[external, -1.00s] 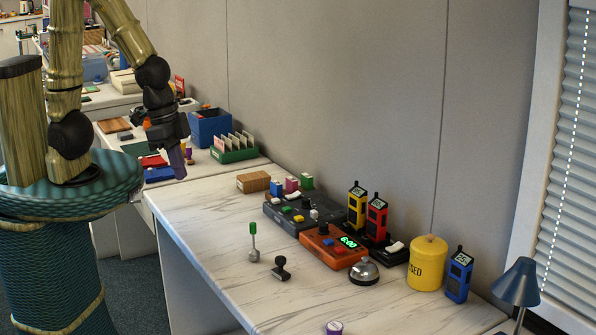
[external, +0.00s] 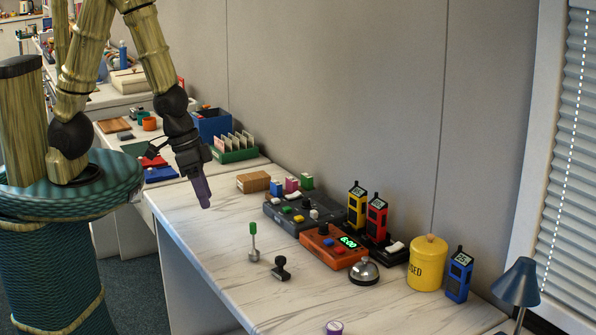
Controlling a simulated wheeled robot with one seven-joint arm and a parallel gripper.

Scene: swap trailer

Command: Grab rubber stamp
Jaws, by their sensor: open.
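A small black object with a knobbed handle and flat base, which looks like the rubber stamp (external: 281,268), stands upright on the white marbled desk (external: 205,243). My gripper (external: 204,203) has purple fingers pointing down. It is above the far left part of the desk, up and left of the stamp in the picture and well apart from it. It is open, though the gap between the fingers is hard to see from this side. Nothing shows in it.
A green-handled upright piece (external: 253,241) stands just left of the stamp. An orange console (external: 333,248) and a silver bell (external: 364,272) are to its right. A dark control box (external: 290,216) is behind. The desk's front left is clear.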

